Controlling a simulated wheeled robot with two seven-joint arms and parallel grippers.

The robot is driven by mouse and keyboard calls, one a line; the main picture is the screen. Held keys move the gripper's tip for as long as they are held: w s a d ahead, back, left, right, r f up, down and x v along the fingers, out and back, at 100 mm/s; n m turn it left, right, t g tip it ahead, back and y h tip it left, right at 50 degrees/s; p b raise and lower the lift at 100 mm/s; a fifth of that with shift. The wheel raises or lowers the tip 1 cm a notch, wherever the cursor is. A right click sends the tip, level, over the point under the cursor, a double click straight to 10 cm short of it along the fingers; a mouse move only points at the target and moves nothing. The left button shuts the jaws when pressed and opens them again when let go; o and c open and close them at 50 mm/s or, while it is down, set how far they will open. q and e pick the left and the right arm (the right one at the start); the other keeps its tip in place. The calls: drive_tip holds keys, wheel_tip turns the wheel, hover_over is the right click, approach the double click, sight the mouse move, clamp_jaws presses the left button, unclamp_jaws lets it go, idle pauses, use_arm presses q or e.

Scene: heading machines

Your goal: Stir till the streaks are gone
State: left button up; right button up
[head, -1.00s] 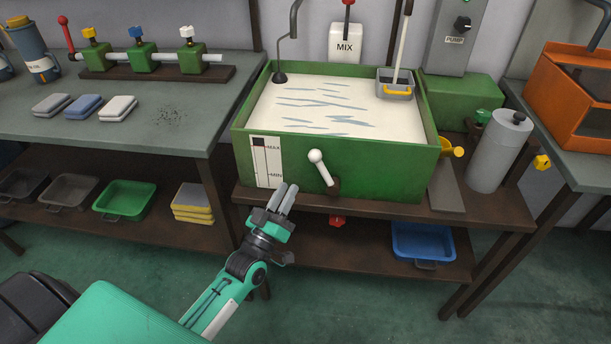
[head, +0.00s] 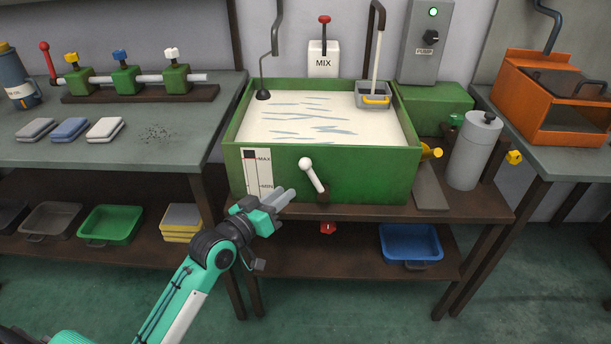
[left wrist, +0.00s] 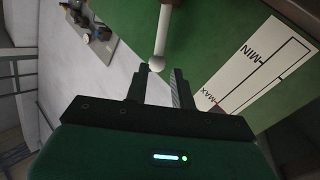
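The green tank (head: 370,176) holds white liquid with several blue-grey streaks (head: 310,117) across its surface. A lever with a white ball knob (head: 305,162) is on the tank's front, tilted to the left. My left gripper (head: 286,196) is just below and left of the knob in the head view, its fingers pointing towards the lever. In the left wrist view the fingers (left wrist: 159,85) are apart with nothing between them, and the white knob (left wrist: 158,62) is just beyond their tips. A box marked MIX (head: 323,60) with a red-topped handle stands behind the tank. My right gripper is not in view.
A grey skimmer basket (head: 373,97) hangs at the tank's back right corner. A MAX/MIN gauge (head: 257,173) is on the tank front, left of the lever. A grey cylinder (head: 474,152) stands at right. The shelf edge (head: 360,212) runs below the tank.

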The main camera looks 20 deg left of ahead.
use_arm(q)
approach(306, 176)
drive_tip(key=w+d+r, duration=0.2)
drive_tip(key=w+d, duration=0.1)
drive_tip(key=w+d+r, duration=0.1)
drive_tip(key=w+r, duration=0.1)
drive_tip(key=shift+w+d, duration=0.2)
drive_tip(key=shift+d, duration=0.2)
drive_tip(key=shift+c, duration=0.5)
clamp_jaws()
